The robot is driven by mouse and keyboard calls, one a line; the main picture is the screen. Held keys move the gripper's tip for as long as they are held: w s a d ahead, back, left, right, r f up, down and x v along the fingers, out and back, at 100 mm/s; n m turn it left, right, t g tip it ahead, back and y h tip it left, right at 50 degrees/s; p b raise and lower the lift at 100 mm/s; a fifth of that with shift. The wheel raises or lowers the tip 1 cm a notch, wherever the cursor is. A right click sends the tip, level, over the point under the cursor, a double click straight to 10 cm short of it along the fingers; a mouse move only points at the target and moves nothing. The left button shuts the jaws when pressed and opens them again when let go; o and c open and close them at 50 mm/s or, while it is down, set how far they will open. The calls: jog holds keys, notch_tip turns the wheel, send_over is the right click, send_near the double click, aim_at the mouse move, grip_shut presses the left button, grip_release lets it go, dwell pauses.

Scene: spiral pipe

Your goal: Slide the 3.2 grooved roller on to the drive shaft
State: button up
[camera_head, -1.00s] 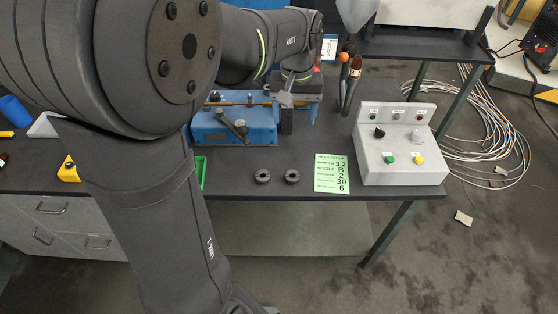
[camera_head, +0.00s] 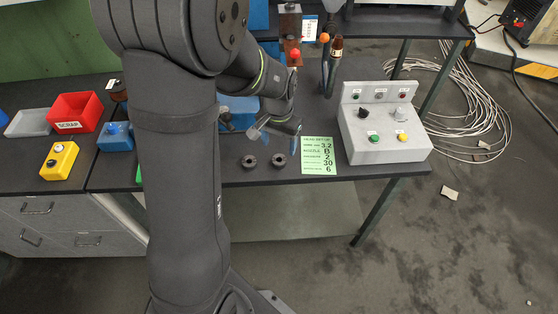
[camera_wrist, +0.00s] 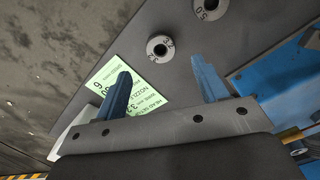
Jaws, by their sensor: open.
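The other roller (camera_head: 249,161) appears marked 5.0 in the wrist view (camera_wrist: 210,8). My gripper (camera_wrist: 165,80) is open and empty, its two blue fingers apart. In the wrist view the roller nearer the card appears beyond and between the fingertips. The blue machine (camera_head: 238,110) is mostly behind my arm, and I cannot make out the drive shaft.
A green setup card (camera_head: 319,155) reading 3.2 lies right of the rollers. A grey button box (camera_head: 370,150) stands further right. A red scrap bin (camera_head: 75,112) and yellow button box (camera_head: 59,160) are at left.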

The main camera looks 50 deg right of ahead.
aim_at(279, 156)
jog(key=shift+f, duration=3.5)
jog(key=c, duration=1.2)
jog(key=shift+r, duration=0.15)
